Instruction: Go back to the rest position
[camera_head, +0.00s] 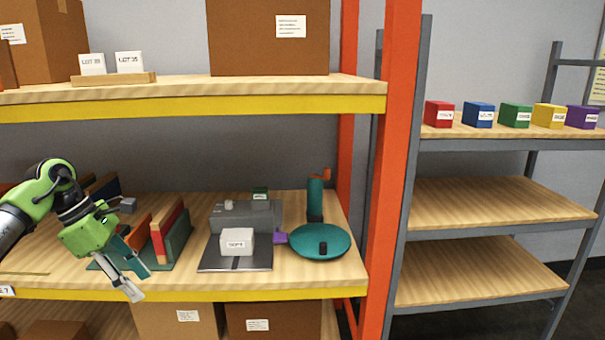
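My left gripper (141,283) hangs at the left, in front of the middle shelf and the dark green rack, pointing down and right. Its two fingers look apart, with nothing visible between them. To its right, clear of it, stands a grey machine (246,215) on a flat dark plate. A white labelled block (237,242) sits at the machine's front. A round teal disc (320,242) with a dark knob lies to the right, with a small purple piece (281,239) at its left edge. My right gripper is not in view.
The dark green rack (180,244) holds upright red and orange pieces. A teal cylinder (315,198) stands behind the disc. An orange post (391,180) bounds the shelf on the right. Beyond it, a grey rack carries small coloured boxes (515,115); its lower two shelves are bare.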

